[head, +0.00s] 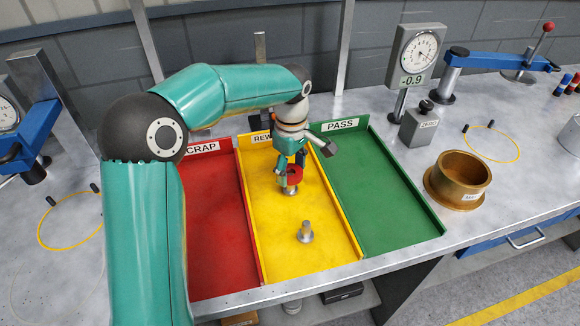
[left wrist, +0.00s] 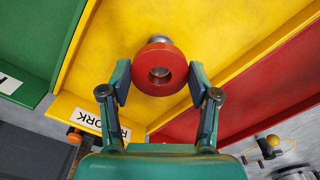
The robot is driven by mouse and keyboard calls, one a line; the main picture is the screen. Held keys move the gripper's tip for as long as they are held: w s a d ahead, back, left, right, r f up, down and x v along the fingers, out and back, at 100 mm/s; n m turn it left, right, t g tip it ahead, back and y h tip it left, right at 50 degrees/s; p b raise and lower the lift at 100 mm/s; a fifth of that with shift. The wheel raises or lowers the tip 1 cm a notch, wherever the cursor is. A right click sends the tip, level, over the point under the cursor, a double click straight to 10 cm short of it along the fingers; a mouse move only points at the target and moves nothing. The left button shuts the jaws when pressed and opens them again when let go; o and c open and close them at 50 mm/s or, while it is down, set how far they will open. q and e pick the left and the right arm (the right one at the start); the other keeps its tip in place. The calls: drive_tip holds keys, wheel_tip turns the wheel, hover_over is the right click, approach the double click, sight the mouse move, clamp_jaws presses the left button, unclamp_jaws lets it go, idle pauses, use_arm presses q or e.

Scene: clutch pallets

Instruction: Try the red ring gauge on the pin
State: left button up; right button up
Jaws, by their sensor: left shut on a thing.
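My left gripper (head: 292,172) is over the yellow tray, shut on the red ring gauge (head: 291,181). The left wrist view shows the ring (left wrist: 143,76) between the two fingertips (left wrist: 160,82), its hole facing the camera. A grey metal pin (head: 305,232) with a wide foot stands upright in the yellow tray, nearer the front than the ring. Another grey metal piece (head: 290,191) shows just under the ring. I cannot tell whether the ring touches it or is around it. In the left wrist view a metal top (left wrist: 160,40) shows beyond the ring.
The red scrap tray (head: 215,245) and green pass tray (head: 385,205) flank the yellow rework tray (head: 330,254), with low walls between. A brass cup (head: 458,180), a grey block (head: 419,126) and a dial gauge (head: 416,58) stand to the right.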

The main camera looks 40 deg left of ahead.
use_arm(q)
drive_tip(key=o, duration=1.4)
drive_tip(key=shift+o, duration=0.3)
drive_tip(key=shift+o, duration=0.6)
wheel_tip(320, 180, up, 9)
drive_tip(key=p, duration=0.7)
drive_tip(key=shift+s, duration=0.15)
